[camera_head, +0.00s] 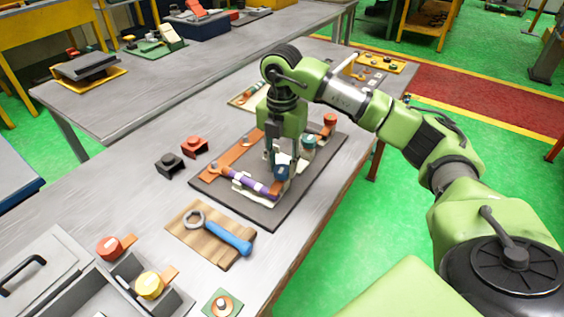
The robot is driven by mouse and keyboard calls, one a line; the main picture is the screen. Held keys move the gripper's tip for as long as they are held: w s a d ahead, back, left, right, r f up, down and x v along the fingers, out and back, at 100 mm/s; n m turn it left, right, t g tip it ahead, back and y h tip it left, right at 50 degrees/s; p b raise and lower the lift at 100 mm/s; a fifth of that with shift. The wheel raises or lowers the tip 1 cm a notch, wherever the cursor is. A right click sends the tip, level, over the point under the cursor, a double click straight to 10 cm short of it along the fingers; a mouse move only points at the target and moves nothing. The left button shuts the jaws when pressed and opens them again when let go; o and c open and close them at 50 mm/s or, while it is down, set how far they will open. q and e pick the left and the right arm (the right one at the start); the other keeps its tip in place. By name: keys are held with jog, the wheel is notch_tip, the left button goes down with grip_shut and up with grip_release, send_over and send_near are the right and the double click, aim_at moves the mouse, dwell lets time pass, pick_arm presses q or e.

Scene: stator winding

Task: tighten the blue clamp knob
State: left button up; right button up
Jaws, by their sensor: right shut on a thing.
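The blue clamp knob (282,172) stands on the dark baseplate (283,211) in the middle of the bench. My right gripper (281,160) points down over the knob and is shut on it; its fingers hide part of the knob. A purple and orange bar (250,183) lies beside the knob, to its left. An orange strip (238,150) and a teal-topped part (308,141) are on the same baseplate. My left gripper is not in view.
A blue-handled wrench (229,236) lies on a wooden board at the front. Black (170,164) and red (194,147) blocks sit left of the baseplate. A red knob (109,247) and a yellow knob (150,284) are front left. Bare bench lies left of the blocks.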

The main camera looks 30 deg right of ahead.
aim_at(282, 169)
jog(key=shift+w+r+m, duration=0.15)
jog(key=shift+r+m, duration=0.15)
jog(key=shift+m, duration=0.1)
jog(key=o, duration=1.1)
jog(key=shift+c, duration=0.2)
jog(key=shift+f, duration=0.1)
notch_tip(282, 169, up, 12)
